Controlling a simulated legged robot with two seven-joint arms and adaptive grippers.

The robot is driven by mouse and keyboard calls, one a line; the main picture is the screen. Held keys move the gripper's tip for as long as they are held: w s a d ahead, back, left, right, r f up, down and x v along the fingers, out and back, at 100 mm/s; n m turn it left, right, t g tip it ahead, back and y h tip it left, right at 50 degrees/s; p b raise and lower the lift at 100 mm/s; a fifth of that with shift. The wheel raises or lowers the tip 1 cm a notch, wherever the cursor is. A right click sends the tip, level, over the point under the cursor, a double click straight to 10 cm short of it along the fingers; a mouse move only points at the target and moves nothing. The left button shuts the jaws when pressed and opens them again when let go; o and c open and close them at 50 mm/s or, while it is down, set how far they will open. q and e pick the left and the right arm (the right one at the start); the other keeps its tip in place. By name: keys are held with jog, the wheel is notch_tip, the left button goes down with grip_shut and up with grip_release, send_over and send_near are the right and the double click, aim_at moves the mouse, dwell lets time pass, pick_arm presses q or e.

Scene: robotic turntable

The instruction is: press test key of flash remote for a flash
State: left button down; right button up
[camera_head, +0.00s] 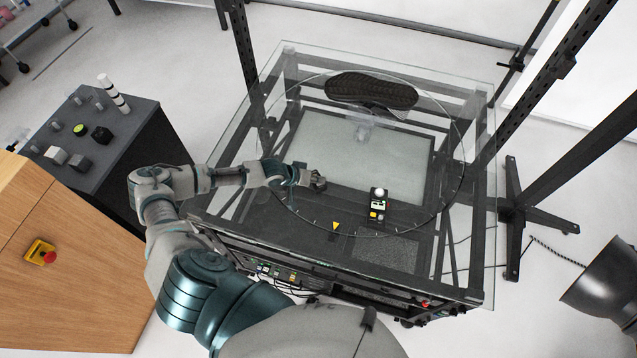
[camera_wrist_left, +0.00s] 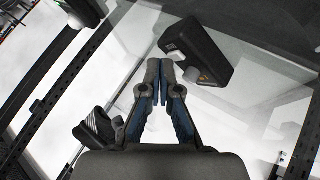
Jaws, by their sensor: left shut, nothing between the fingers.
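The flash remote (camera_head: 379,204) is a small black box with a pale green screen, a yellow patch and a white round knob. It stands on the round glass turntable plate (camera_head: 437,222), right of centre. My left gripper (camera_head: 322,184) is shut and empty over the glass, to the left of the remote and apart from it. In the left wrist view the shut fingertips (camera_wrist_left: 161,68) show beside a black box with white ends (camera_wrist_left: 207,47), which I cannot surely identify as the remote. The remote's keys are too small to tell apart. My right gripper is not in view.
A dark shoe sole (camera_head: 371,90) is at the back of the plate. A dark control box with knobs (camera_head: 98,146) and a wooden cabinet (camera_head: 75,270) with a red button stand at left. Black posts and a lamp (camera_head: 606,287) are at right. The glass between gripper and remote is clear.

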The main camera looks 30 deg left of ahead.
pick_arm(q)
jog(key=shift+d+f, duration=0.15)
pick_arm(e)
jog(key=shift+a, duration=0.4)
pick_arm(q)
jog(key=shift+f, duration=0.25)
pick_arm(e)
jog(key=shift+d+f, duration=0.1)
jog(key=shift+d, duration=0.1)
pick_arm(q)
jog(key=shift+a+r+p, duration=0.3)
jog(key=shift+r+p, duration=0.45)
jog(key=shift+r, duration=0.1)
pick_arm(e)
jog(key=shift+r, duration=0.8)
pick_arm(q)
notch_tip(320, 180, up, 5)
jog(key=p, duration=0.5)
jog(key=shift+r, duration=0.1)
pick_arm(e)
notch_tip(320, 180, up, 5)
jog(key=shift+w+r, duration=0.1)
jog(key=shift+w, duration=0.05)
